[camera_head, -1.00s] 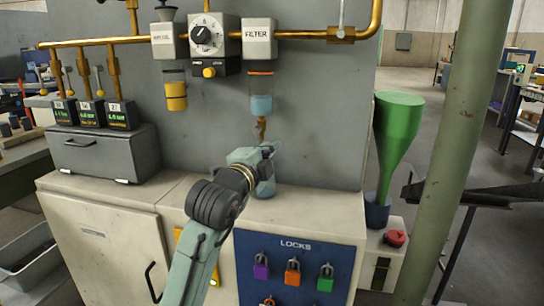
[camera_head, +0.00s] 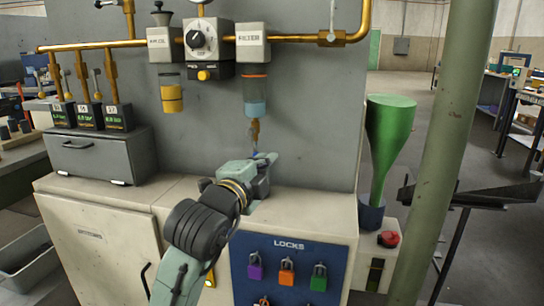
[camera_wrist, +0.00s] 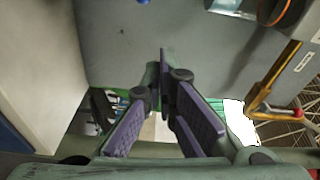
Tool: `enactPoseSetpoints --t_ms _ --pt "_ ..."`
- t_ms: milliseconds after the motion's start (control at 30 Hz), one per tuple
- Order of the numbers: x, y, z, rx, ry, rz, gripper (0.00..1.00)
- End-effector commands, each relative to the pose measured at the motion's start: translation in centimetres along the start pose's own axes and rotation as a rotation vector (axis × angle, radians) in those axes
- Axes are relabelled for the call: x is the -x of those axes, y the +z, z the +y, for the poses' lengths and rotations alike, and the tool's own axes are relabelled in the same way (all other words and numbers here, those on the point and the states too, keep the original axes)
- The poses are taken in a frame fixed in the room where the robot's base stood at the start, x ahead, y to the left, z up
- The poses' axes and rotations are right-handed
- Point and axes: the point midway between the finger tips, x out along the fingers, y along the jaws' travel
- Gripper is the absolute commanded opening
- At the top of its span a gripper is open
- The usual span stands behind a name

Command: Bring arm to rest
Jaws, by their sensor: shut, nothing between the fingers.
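My gripper (camera_head: 272,158) is at the end of my grey-green arm, just above the top of the cream cabinet (camera_head: 180,195) and in front of the grey panel (camera_head: 310,110). It is below the filter unit (camera_head: 253,42) with its clear bowl (camera_head: 255,95) and brass drain fitting (camera_head: 255,130), apart from them as far as I can tell. In the wrist view the fingers (camera_wrist: 158,88) with purple pads come together at the tips, with nothing between them.
A blue locks board (camera_head: 290,265) with coloured padlocks is on the cabinet front. A green funnel (camera_head: 388,140), a red button (camera_head: 388,239) and a green post (camera_head: 448,130) stand to the right. Brass pipes (camera_head: 90,44) run above.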

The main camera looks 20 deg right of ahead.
Motion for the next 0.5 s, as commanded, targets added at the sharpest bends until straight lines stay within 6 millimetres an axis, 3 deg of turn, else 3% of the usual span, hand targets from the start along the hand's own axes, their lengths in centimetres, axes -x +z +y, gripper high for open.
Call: enactPoseSetpoints --t_ms 200,500 --pt "1.7 0.0 0.1 0.001 0.001 0.000 0.00" --pt "1.8 0.0 0.0 0.001 0.001 -0.001 0.00"
